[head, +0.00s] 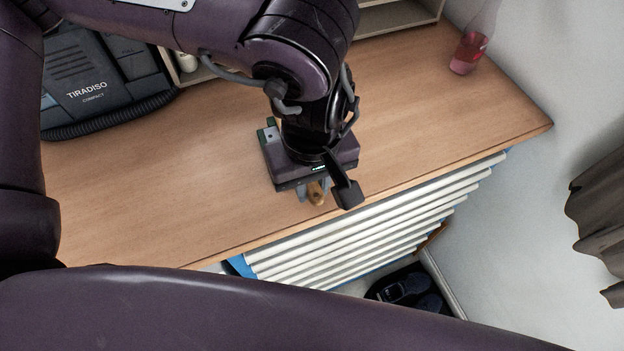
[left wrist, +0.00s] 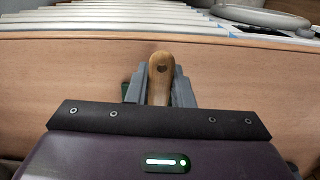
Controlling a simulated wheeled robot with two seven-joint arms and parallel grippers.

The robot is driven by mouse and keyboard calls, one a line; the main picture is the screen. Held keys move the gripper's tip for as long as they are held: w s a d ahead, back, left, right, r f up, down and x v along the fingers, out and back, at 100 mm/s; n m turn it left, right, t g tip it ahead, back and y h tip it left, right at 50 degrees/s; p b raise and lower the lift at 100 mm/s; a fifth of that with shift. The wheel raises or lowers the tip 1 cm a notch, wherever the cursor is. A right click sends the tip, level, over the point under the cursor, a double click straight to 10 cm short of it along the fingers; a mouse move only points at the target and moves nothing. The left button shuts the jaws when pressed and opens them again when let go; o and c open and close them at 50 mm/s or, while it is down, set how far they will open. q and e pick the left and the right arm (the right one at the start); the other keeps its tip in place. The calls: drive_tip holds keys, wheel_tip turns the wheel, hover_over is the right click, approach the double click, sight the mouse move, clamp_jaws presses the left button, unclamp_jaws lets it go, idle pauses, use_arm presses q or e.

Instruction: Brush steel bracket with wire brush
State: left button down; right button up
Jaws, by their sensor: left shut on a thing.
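My left gripper (head: 318,190) is low over the front part of the wooden bench top, near its front edge. It is shut on a wooden handle, which I take to be the wire brush (head: 316,194). In the left wrist view the rounded handle end with a dark hole (left wrist: 161,70) stands between the two grey fingers (left wrist: 158,88). The brush's bristles are hidden under the gripper. I cannot make out the steel bracket in either view. My right gripper is not in view.
A dark grey case marked TIRADISO (head: 90,70) stands at the back left of the bench (head: 150,170). A bottle with red liquid (head: 469,52) stands at the back right. The right side of the bench is clear.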

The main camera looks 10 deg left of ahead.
use_arm(q)
drive_tip(key=shift+f, duration=0.25)
drive_tip(key=shift+s+d+r, duration=0.1)
drive_tip(key=shift+s+d, duration=0.35)
drive_tip(key=shift+s, duration=0.25)
drive_tip(key=shift+w+a+b, duration=0.15)
drive_tip(key=shift+w+a, duration=0.3)
drive_tip(key=shift+w, duration=0.25)
drive_tip(key=shift+w+a+b, duration=0.15)
drive_tip(key=shift+w+a, duration=0.3)
drive_tip(key=shift+w, duration=0.25)
drive_tip(key=shift+s+d, duration=0.45)
drive_tip(key=shift+s, duration=0.3)
drive_tip(key=shift+s+d, duration=0.45)
drive_tip(key=shift+s, duration=0.25)
drive_tip(key=shift+a, duration=0.1)
